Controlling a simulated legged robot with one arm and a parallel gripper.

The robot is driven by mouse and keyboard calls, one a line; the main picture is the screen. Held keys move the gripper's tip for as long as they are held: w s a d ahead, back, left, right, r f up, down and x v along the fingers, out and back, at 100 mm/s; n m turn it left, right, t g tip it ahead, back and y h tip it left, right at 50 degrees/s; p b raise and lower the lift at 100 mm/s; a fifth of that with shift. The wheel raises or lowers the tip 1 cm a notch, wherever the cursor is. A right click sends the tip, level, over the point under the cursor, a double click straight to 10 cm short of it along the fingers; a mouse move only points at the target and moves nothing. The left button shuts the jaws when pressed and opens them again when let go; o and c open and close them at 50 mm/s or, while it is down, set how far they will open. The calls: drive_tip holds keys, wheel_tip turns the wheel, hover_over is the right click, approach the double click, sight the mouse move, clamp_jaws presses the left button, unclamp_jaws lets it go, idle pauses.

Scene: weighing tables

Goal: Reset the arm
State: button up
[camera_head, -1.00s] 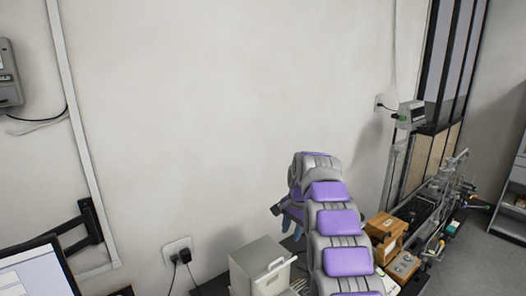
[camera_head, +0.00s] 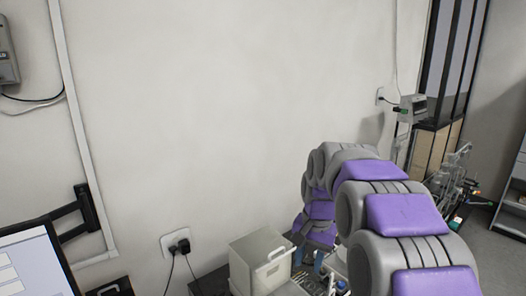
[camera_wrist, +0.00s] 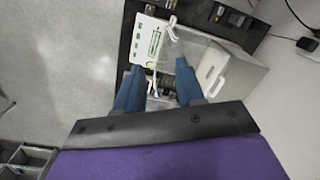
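My gripper (camera_wrist: 158,82) shows two blue fingers in the wrist view. They are spread apart, with small dark and metallic items showing beyond the gap. I see nothing clamped between them. In the head view my gripper (camera_head: 308,258) hangs at the end of my bent purple and grey arm, fingers pointing down, just right of a pale box. The arm hides part of the table there.
The pale box (camera_head: 262,262) with a handle stands on the dark table; it also shows in the wrist view (camera_wrist: 232,72). A monitor (camera_head: 38,262) is at lower left. A wall socket (camera_head: 176,243) has cables. Apparatus (camera_head: 452,180) stands at right. The wall's middle is bare.

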drive_tip(key=s+d+f+n+b, duration=0.1)
drive_tip(key=s+f, duration=0.4)
drive_tip(key=s, duration=0.7)
drive_tip(key=s+d+f+n+g+b, duration=0.1)
drive_tip(key=s+f+b, duration=0.3)
drive_tip(key=s, duration=0.7)
drive_tip(key=s+d+f+n+b, duration=0.1)
drive_tip(key=s+f+n+b, duration=0.2)
drive_tip(key=s+f, duration=0.4)
drive_tip(key=s, duration=0.5)
drive_tip(key=shift+s+g+h, duration=0.35)
drive_tip(key=shift+g+h, duration=0.05)
